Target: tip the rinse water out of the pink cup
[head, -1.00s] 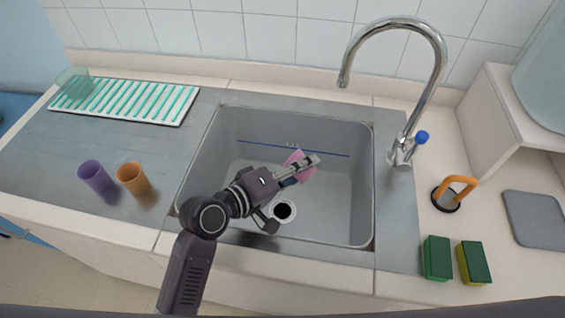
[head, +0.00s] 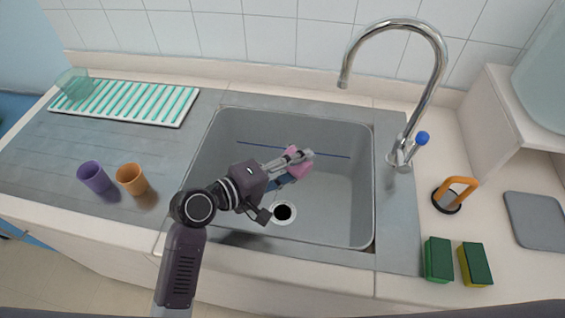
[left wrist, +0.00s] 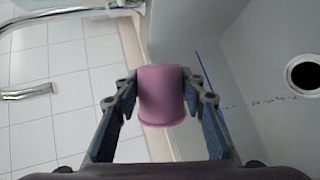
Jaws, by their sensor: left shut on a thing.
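The pink cup (head: 299,168) is inside the sink basin (head: 330,200), above its floor, partly hidden by my gripper in the head view. My left gripper (head: 294,163) is shut on the cup. In the left wrist view the pink cup (left wrist: 161,96) sits between the two fingers of the left gripper (left wrist: 160,92), which touch its sides. The cup looks tilted; its inside and any water in it cannot be seen. The drain (head: 283,213) lies in the basin floor just below the gripper. My right gripper is not in view.
A chrome tap (head: 436,60) arches at the back right of the sink. A purple cup (head: 94,177) and an orange cup (head: 132,180) stand left of it. Sponges (head: 438,259) and an orange-handled tool (head: 460,186) are on the right counter. A drying rack (head: 183,110) is at back left.

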